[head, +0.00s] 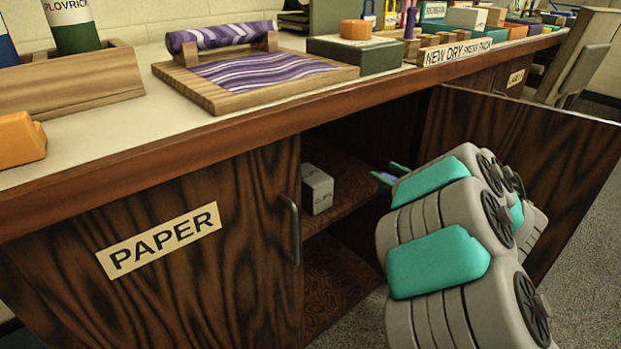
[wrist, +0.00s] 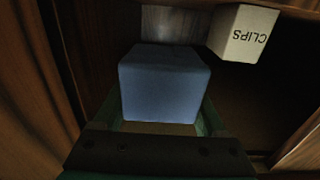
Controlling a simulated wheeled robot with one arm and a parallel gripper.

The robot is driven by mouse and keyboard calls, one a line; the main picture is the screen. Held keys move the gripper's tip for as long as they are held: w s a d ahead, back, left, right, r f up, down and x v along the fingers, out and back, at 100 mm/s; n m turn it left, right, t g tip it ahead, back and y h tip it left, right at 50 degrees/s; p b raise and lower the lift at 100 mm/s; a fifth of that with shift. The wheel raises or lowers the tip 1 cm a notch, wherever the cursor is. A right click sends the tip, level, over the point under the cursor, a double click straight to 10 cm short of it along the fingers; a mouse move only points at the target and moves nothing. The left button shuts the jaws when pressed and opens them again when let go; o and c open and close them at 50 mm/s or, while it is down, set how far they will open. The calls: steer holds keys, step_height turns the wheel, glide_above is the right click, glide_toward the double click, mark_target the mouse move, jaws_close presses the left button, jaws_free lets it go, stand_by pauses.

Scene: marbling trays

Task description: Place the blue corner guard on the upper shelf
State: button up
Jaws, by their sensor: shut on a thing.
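The blue corner guard (wrist: 164,85) shows in the wrist view as a blue block between the green fingers of my gripper (wrist: 161,112). My gripper is shut on it. In the head view my gripper (head: 390,175) reaches into the open cabinet, and a small bit of the blue guard (head: 381,180) shows at its tip. The upper shelf (head: 340,203) is inside the cabinet, right of a white box. I cannot tell whether the guard touches the shelf; my arm hides part of the opening.
The white clips box (head: 317,188) stands on the upper shelf and shows in the wrist view (wrist: 243,34). The left door, labelled PAPER (head: 160,240), is shut; the right door (head: 520,165) stands open. A lower cabinet floor (head: 335,290) lies below.

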steer(key=shift+s+a+y, duration=0.1)
steer(key=shift+s+y, duration=0.2)
steer(key=shift+w+a, duration=0.2)
steer(key=shift+a, duration=0.1)
steer(key=x, duration=0.4)
steer(key=f+x, duration=0.1)
steer(key=x, duration=0.4)
steer(key=d+f+b+x, duration=0.1)
steer(key=x, duration=0.3)
steer(key=shift+w+a, duration=0.3)
steer(key=shift+w, duration=0.4)
steer(key=shift+w+a+f, duration=0.15)
steer(key=shift+w+a, duration=0.2)
steer(key=shift+w, duration=0.25)
steer(key=shift+f+b, duration=0.45)
steer(key=shift+f, duration=1.1)
steer(key=shift+f, duration=0.1)
steer(key=o, duration=1.3)
steer(key=shift+c, duration=0.2)
